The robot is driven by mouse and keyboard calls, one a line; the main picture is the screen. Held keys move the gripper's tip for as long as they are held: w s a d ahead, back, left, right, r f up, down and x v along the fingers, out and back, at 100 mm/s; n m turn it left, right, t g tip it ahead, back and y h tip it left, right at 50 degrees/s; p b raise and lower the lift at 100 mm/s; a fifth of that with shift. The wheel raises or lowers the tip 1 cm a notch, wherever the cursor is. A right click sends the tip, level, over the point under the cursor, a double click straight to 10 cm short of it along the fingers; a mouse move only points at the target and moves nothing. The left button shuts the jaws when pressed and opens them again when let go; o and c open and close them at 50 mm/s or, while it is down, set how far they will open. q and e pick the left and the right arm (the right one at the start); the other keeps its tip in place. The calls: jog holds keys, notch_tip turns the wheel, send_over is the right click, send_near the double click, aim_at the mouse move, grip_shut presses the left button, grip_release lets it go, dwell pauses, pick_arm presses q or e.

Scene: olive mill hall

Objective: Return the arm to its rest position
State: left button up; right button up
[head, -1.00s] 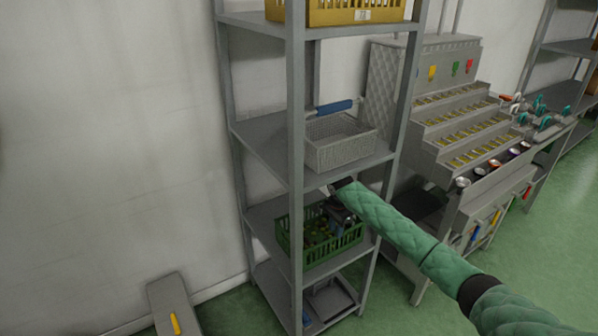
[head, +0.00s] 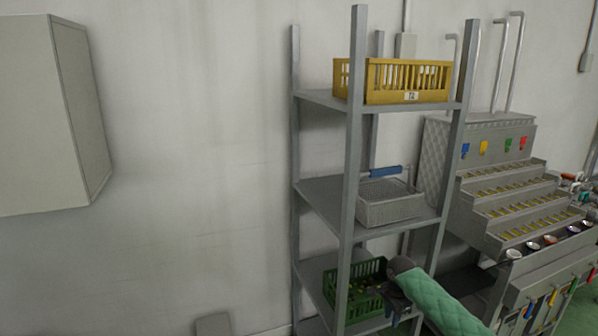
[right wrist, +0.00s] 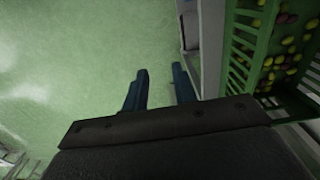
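My right arm, in a green quilted sleeve, comes in from the lower right of the head view. Its dark gripper (head: 399,303) is beside the right end of a green crate (head: 366,305) on a low shelf. In the right wrist view the two blue fingers (right wrist: 160,90) stand apart with nothing between them, above green floor. The crate (right wrist: 241,50) shows there to the right of the fingers, with green, yellow and purple olives inside. My left gripper is in no view.
The grey shelf rack (head: 352,150) also holds a yellow crate (head: 410,83) on top and a grey mesh basket (head: 392,207) with a blue handle. A stepped machine (head: 515,205) stands right of it. A wall cabinet (head: 40,115) hangs at left.

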jog(key=a+r+n+t+h, duration=0.1)
jog(key=a+r+n+t, duration=0.2)
jog(key=r+n, duration=0.5)
jog(key=a+r+n+t, duration=0.2)
jog(key=a+r+n, duration=0.2)
jog(key=r+n, duration=0.4)
jog(key=s+a+r+n+t+y, duration=0.1)
jog(key=s+a+r+n+t, duration=0.25)
jog(key=s+a, duration=0.45)
jog(key=s+f+m+g, duration=0.1)
jog(key=s+f, duration=0.6)
jog(key=s, duration=0.8)
jog(key=s+f+m+g+y, duration=0.1)
jog(key=s+f+g, duration=0.2)
jog(key=s+f, duration=0.5)
jog(key=s+a+f+m+g, duration=0.1)
jog(key=s+f, duration=0.6)
jog(key=s, duration=1.6)
jog(key=shift+s+f+g+y, duration=0.2)
jog(key=shift+g+y, duration=0.1)
jog(key=shift+g, duration=0.45)
